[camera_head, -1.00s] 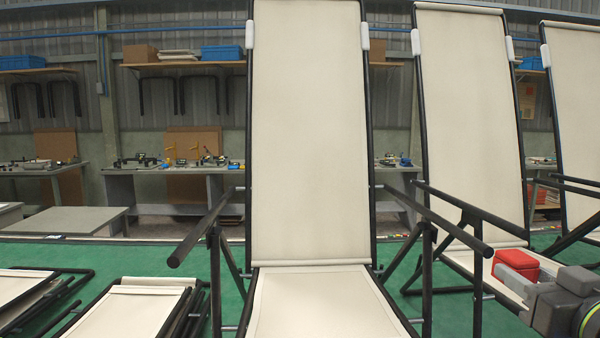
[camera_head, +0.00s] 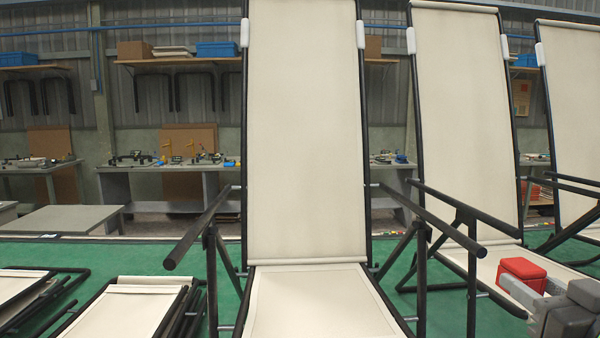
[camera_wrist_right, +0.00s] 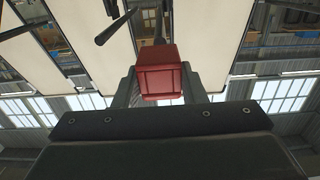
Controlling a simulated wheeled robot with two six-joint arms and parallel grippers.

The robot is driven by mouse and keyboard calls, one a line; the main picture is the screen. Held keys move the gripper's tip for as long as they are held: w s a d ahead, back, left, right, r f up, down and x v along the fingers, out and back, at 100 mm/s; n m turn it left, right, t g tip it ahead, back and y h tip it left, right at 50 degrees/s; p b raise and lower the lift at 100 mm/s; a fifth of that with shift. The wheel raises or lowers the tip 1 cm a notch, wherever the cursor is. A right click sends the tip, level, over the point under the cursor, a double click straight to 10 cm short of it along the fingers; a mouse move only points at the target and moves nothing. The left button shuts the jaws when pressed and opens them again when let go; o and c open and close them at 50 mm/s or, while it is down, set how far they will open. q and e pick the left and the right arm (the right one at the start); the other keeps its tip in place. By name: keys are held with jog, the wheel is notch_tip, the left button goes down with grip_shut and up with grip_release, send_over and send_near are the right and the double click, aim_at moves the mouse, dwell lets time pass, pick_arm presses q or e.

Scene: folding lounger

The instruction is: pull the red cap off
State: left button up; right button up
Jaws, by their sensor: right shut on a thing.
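The red cap (camera_head: 522,273) is a small boxy piece at the right of the head view, just right of the end of a black armrest tube (camera_head: 455,234). My right gripper (camera_head: 528,288) is shut on it. In the right wrist view the cap (camera_wrist_right: 160,76) sits between the two grey fingers of my right gripper (camera_wrist_right: 160,92). A dark tube (camera_wrist_right: 158,28) shows beyond the cap there; I cannot tell whether they touch. In the head view the cap appears apart from the tube end. My left gripper is not in view.
Cream loungers with black frames stand in a row; the nearest (camera_head: 305,130) fills the middle, another (camera_head: 465,110) stands behind the cap. Folded frames (camera_head: 130,305) lie at the lower left on the green floor (camera_head: 225,295). Workbenches (camera_head: 150,180) line the back wall.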

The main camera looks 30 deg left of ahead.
aim_at(537, 272)
jog(key=shift+r, duration=0.1)
notch_tip(537, 272, up, 6)
jog(key=p, duration=0.6)
dwell(0.5)
